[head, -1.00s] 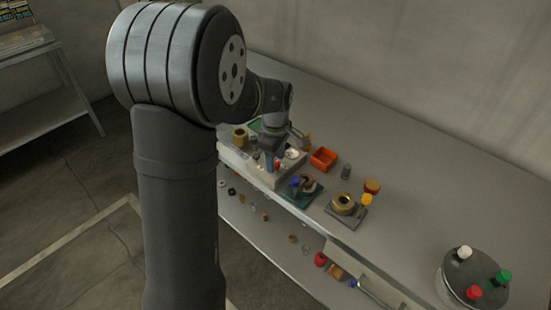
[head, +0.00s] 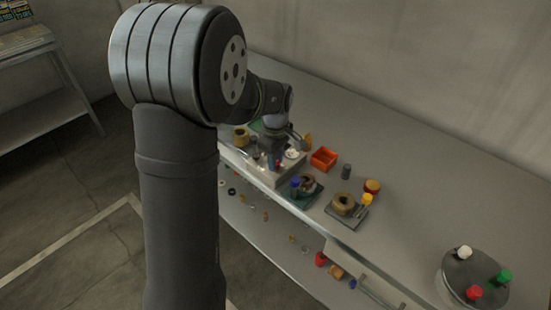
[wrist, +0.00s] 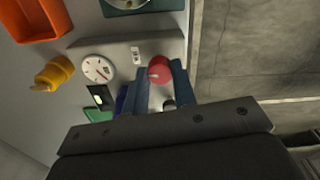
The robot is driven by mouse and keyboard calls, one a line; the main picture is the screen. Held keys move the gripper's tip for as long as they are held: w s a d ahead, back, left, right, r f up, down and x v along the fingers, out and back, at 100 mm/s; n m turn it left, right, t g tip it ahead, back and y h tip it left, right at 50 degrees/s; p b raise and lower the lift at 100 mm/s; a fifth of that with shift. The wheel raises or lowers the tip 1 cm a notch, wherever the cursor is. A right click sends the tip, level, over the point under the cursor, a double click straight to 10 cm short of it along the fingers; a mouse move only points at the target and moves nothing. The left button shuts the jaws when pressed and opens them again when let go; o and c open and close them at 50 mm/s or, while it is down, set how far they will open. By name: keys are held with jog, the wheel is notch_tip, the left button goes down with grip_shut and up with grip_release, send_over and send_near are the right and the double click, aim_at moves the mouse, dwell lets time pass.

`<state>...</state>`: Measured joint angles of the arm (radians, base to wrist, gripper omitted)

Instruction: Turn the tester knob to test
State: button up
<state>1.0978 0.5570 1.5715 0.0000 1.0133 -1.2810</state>
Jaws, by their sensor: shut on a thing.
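The tester (wrist: 120,50) is a pale grey box with a white round dial (wrist: 98,68) and a small white label. It also shows in the head view (head: 287,178), near the front edge of the bench. A red round knob (wrist: 158,70) stands on it. My gripper (wrist: 161,76) is shut on the red knob, with one blue-grey finger on each side of it. In the head view my gripper (head: 271,163) is low over the tester, and the knob shows only as a small red spot. The knob's pointer setting is too small to read.
An orange bin (head: 323,159) stands behind the tester. Right of it are a dark green plate (head: 303,198) with parts and a grey plate with a brass ring (head: 344,203). A round grey stand (head: 474,275) with coloured caps is far right. The bench's back right is clear.

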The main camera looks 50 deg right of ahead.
jog(key=m, duration=0.8)
jog(key=shift+m, duration=0.4)
jog(key=m, duration=0.4)
jog(key=shift+m, duration=2.1)
jog(key=o, duration=1)
jog(key=shift+r, duration=0.1)
notch_tip(320, 180, up, 17)
jog(key=shift+r, duration=0.15)
